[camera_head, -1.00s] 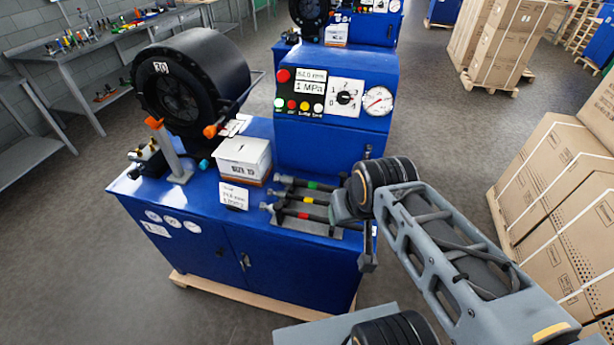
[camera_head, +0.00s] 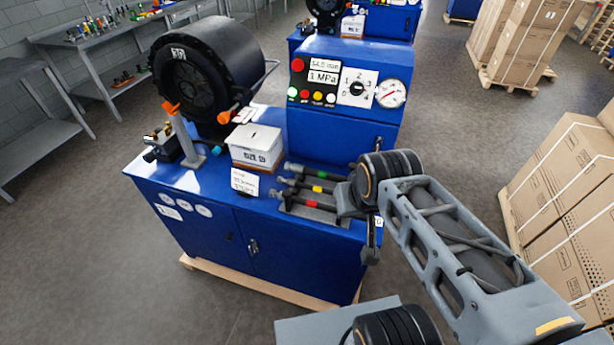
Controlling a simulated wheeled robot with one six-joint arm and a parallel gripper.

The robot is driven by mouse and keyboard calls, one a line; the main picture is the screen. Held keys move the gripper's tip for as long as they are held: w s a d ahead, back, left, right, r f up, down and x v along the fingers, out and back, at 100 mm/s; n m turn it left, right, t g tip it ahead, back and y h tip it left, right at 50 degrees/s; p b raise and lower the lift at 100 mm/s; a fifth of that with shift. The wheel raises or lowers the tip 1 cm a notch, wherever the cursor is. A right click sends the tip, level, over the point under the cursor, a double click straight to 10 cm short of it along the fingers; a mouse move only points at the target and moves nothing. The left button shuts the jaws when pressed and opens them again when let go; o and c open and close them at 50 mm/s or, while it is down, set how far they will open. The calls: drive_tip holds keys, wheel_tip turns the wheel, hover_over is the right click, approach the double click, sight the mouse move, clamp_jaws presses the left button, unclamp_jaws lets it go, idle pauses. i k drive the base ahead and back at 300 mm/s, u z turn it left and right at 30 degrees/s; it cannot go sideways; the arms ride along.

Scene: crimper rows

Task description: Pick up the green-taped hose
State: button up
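Three short dark hoses lie side by side in a grey rack (camera_head: 300,208) on the blue cabinet top, each with a coloured tape band. The green-taped hose (camera_head: 320,174) is the farthest back, the yellow-taped hose (camera_head: 302,186) is in the middle and the red-taped hose (camera_head: 295,201) is nearest the front. The right ends of the hoses are close to or behind my wrist. My gripper (camera_head: 371,250) hangs below the wrist, just off the cabinet's front right side, right of the hoses. Its fingers are small and seen edge-on, so its opening cannot be made out.
A white box (camera_head: 256,146) and a label card (camera_head: 244,182) stand left of the hoses. The blue control panel (camera_head: 340,90) rises behind them. A large black crimper head (camera_head: 215,75) stands at the back left. Cartons (camera_head: 560,190) stack at the right. Grey floor is free in front.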

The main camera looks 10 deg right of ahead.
sight(301, 170)
drive_tip(key=u, duration=0.85)
drive_tip(key=k, duration=1.1)
drive_tip(key=u, duration=1.2)
drive_tip(key=i, duration=1.3)
drive_tip(key=z, duration=1.45)
drive_tip(key=i, duration=0.65)
drive_tip(key=z, duration=0.7)
